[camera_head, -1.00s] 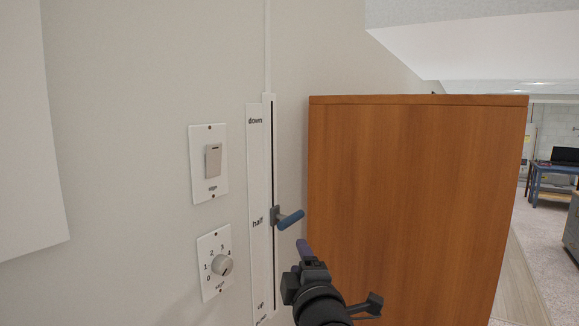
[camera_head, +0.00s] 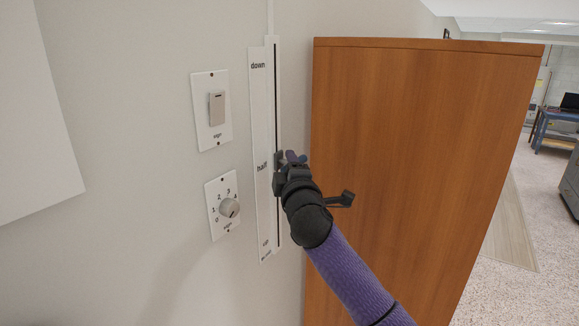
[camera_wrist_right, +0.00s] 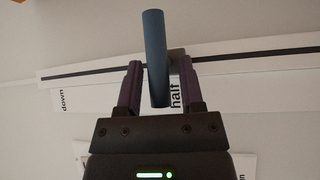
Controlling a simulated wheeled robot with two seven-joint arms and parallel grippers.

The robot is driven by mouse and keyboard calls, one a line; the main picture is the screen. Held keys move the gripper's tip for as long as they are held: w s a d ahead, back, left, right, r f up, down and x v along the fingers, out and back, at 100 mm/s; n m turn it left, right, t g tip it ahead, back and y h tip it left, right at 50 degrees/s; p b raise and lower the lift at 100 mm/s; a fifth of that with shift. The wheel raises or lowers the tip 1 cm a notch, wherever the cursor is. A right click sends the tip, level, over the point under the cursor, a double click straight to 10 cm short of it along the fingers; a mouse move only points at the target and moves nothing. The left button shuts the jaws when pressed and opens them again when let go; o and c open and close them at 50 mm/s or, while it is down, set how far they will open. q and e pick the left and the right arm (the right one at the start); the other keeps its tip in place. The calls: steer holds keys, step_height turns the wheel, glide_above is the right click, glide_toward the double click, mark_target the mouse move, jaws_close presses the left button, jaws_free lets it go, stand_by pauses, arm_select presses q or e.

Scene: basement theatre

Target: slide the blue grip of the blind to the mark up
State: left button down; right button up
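The blue grip (camera_wrist_right: 155,50) of the blind is a short rod standing out from its slotted track, beside the word "half". In the wrist view my right gripper (camera_wrist_right: 158,75) is open, with one purple finger on each side of the grip and gaps between. In the head view the right gripper (camera_head: 287,160) is at the track at the height of "half" and mostly hides the grip. The mark "up" (camera_head: 265,243) is near the lower end of the white track strip (camera_head: 261,120); "down" (camera_head: 258,66) is near the top. My left gripper is not in view.
Left of the strip are a rocker switch plate (camera_head: 211,110) and a rotary dial (camera_head: 228,208) on the wall. A tall wooden cabinet (camera_head: 410,150) stands close on the right, beside my arm. The track below the gripper looks clear.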

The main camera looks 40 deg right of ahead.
jaws_close()
stand_by(1.2)
